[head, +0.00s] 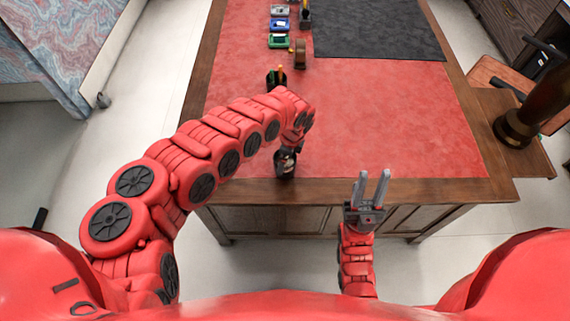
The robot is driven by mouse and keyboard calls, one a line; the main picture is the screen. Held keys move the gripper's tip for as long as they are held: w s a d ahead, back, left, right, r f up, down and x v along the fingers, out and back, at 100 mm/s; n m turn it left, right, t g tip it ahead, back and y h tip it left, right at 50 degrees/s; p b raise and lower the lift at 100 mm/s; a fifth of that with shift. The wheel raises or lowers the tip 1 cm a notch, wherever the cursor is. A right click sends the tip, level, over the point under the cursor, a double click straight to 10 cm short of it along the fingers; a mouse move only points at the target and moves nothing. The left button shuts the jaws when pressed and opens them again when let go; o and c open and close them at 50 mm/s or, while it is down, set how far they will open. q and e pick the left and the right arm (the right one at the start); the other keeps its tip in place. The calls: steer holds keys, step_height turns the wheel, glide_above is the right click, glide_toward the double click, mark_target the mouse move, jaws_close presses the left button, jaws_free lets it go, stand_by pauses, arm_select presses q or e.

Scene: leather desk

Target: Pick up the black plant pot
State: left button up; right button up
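A small dark cup-like thing (276,79) with green and orange bits on top stands on the red desk top, partly hidden behind my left arm. I cannot tell if it is the black plant pot. Another black, rounded thing (285,163) is at the near desk edge, right below the end of my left arm. My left gripper (294,149) is mostly hidden there, so I cannot tell if it holds this thing. My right gripper (373,180) is empty, its two grey fingers apart, in front of the near desk edge.
A row of small items, including a blue one (279,25) and a green one (278,41), and a brown roll (300,54) lie at the far left. A dark mat (375,28) covers the far right. A dark lamp-like object (520,122) stands right. The red middle (400,115) is clear.

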arm_select(q)
jaws_close()
stand_by(0.5)
steer(key=shift+r, duration=0.2)
